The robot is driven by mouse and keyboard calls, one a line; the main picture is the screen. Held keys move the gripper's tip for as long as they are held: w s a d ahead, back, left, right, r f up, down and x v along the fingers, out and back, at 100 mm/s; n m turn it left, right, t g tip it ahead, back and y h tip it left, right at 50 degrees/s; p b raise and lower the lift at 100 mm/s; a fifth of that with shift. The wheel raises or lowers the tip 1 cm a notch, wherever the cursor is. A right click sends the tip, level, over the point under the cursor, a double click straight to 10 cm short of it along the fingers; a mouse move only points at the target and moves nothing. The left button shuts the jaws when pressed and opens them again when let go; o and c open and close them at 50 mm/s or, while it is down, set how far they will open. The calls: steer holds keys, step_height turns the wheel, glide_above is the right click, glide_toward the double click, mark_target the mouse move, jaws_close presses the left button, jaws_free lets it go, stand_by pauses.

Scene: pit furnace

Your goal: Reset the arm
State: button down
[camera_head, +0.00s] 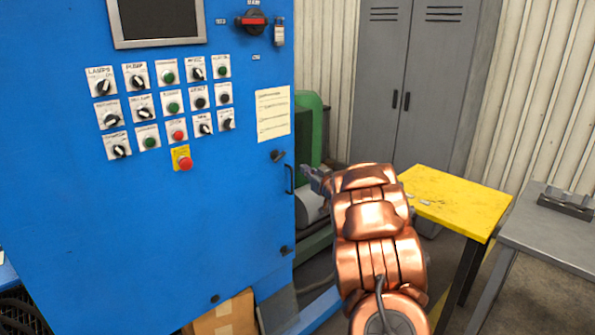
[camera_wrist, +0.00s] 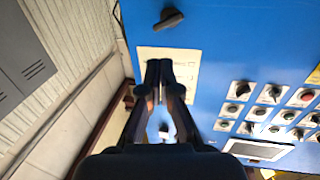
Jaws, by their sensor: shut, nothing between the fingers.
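My copper-coloured arm (camera_head: 375,225) reaches up from the bottom right in the head view. My gripper (camera_head: 308,174) is at its far end, close to the right edge of the blue control cabinet (camera_head: 230,230). In the wrist view my gripper (camera_wrist: 160,68) is shut and empty, its two dark fingers together. The fingertips appear in front of the paper sheet (camera_wrist: 185,58) on the cabinet. I cannot tell whether they touch anything.
The cabinet carries several knobs and buttons, a red emergency button (camera_head: 185,163) and a red rotary switch (camera_head: 254,21). A yellow table (camera_head: 460,200) and a grey table (camera_head: 550,235) stand at the right. A grey locker (camera_head: 420,80) stands behind. A cardboard box (camera_head: 225,318) is low in front.

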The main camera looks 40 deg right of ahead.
steer(key=shift+s, duration=0.65)
steer(key=s+a+f+g+y, duration=0.1)
steer(key=s+a+g, duration=0.5)
steer(key=s+a, duration=0.8)
steer(key=s+a+f+n+g, duration=0.1)
steer(key=s+a+f+g, duration=0.3)
steer(key=s+a, duration=1.1)
steer(key=s+a+f+g+y, duration=0.1)
steer(key=s+a+f+g, duration=0.1)
steer(key=s+a+g, duration=0.7)
steer(key=s+a, duration=0.5)
steer(key=s, duration=0.4)
steer(key=shift+a+f+n+g+y, duration=0.2)
steer(key=shift+f+n+g+y, duration=0.1)
steer(key=shift+w, duration=0.1)
